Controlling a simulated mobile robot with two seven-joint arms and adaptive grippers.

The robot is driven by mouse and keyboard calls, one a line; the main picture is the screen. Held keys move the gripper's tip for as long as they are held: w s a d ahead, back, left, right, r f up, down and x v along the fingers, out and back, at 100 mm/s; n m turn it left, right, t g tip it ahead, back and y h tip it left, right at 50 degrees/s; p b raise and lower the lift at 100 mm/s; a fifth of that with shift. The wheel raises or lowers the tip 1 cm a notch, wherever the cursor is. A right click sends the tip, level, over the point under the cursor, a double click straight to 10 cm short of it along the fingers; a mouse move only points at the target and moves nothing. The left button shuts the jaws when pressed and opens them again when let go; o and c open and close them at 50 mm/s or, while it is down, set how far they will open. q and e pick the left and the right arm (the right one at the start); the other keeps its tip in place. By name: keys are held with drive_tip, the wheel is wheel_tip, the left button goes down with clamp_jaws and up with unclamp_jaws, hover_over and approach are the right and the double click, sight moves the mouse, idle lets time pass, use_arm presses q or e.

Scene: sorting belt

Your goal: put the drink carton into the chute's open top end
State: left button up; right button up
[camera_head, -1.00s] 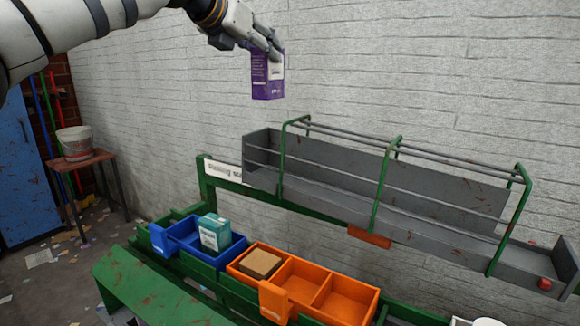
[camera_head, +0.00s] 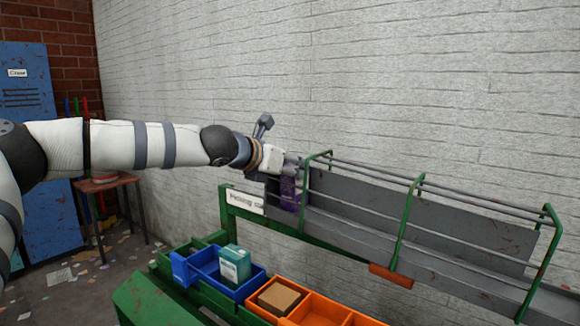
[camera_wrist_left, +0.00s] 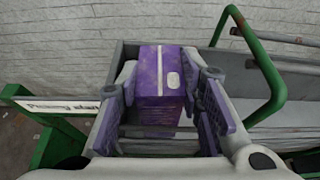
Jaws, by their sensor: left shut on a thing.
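The purple drink carton (camera_head: 289,194) is upright at the left, upper end of the grey chute (camera_head: 345,226), just left of the first green hoop. My left gripper (camera_head: 291,166) is shut on it from above. In the left wrist view the carton (camera_wrist_left: 160,80) is between both finger pads of the gripper (camera_wrist_left: 165,105), with the chute's grey walls around it. Its lower part is within the chute's end; whether it touches the chute floor is hidden. My right gripper is not in view.
Green hoops and rails (camera_head: 409,215) run over the chute. A white sign (camera_head: 246,201) is at its left end. Below are a blue bin (camera_head: 247,288) with a teal box (camera_head: 235,264) and an orange bin (camera_head: 326,313) with a brown box (camera_head: 279,298). A white brick wall is behind.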

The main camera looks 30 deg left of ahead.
use_arm(q)
drive_tip(key=shift+f, duration=0.15)
drive_tip(key=o, duration=0.5)
drive_tip(key=shift+r, duration=0.25)
drive_tip(key=shift+s+r, duration=0.2)
drive_tip(key=shift+s, duration=0.1)
drive_tip(key=v, duration=1.1)
drive_tip(key=shift+s, duration=0.2)
drive_tip(key=shift+f, duration=0.1)
